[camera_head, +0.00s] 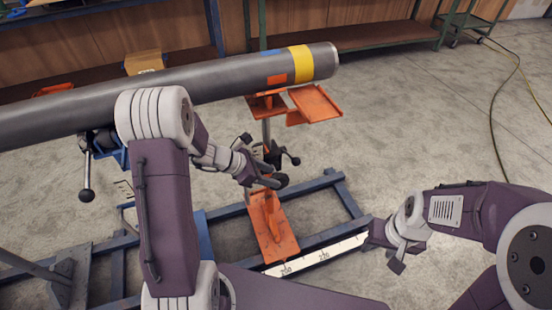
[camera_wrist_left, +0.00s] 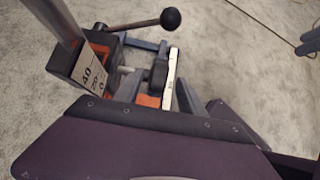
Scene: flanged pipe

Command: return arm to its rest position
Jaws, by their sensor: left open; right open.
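My left arm bends up in front of the pipe, and its gripper (camera_head: 262,178) hangs beside the orange pipe stand (camera_head: 268,222), close to the stand's black knob (camera_head: 282,181). Its jaws are open, and nothing is seen held; part of them is hard to make out against the stand. The left wrist view shows the stand's post with a number plate (camera_wrist_left: 91,75) and a lever with a black ball (camera_wrist_left: 170,18) just beyond the purple wrist. My right gripper (camera_head: 385,248) is low at the right, near the end of the white scale strip (camera_head: 318,253), open and apparently empty.
A long grey pipe (camera_head: 225,78) with a yellow band runs across above the grippers, with an orange tray-like support (camera_head: 315,104) under its end. A blue frame (camera_head: 320,190) lies on the floor.

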